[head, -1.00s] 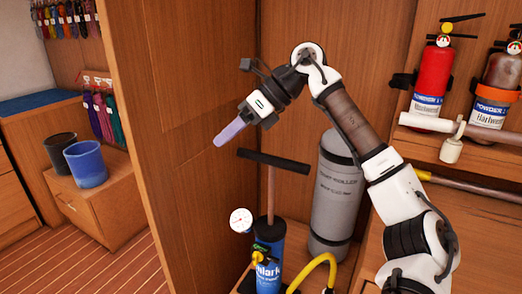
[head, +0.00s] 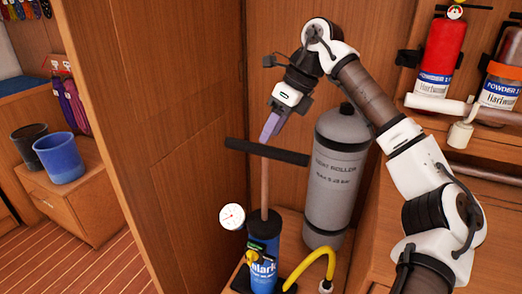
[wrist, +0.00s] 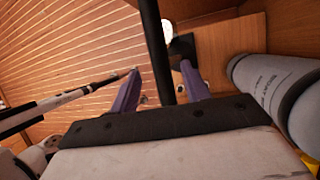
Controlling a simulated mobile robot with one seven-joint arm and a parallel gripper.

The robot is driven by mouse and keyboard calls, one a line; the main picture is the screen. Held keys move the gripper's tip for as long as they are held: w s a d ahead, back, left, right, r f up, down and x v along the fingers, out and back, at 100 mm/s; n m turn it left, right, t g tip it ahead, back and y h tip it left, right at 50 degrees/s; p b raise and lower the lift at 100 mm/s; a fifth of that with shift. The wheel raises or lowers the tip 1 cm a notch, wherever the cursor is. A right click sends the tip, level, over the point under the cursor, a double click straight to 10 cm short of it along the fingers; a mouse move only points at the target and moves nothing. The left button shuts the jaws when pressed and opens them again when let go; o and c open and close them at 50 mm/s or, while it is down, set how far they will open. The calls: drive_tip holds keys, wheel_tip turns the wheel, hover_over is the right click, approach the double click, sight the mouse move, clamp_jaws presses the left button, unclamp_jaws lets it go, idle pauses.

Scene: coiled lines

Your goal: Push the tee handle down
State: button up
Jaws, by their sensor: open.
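The black tee handle (head: 285,155) is a crossbar on top of a thin brown rod (head: 265,187). The rod rises from a blue pump (head: 262,252), and a good length of it shows, so the handle stands high. My gripper (head: 267,138) points down just above the crossbar, near its middle. In the wrist view the handle (wrist: 154,38) runs between my two open purple fingers (wrist: 160,67), one on each side. I cannot tell whether the fingers touch it. The gripper holds nothing.
A grey cylinder (head: 338,180) stands close right of the pump. A round gauge (head: 232,216) and a yellow hose (head: 320,262) are at the pump. A wooden panel (head: 160,130) is on the left. A red extinguisher (head: 440,55) hangs at upper right.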

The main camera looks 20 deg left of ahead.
sight(261, 149)
drive_tip(key=x, duration=0.6)
drive_tip(key=shift+a+f, duration=0.1)
drive_tip(key=shift+f, duration=0.05)
drive_tip(key=shift+c, duration=0.2)
clamp_jaws()
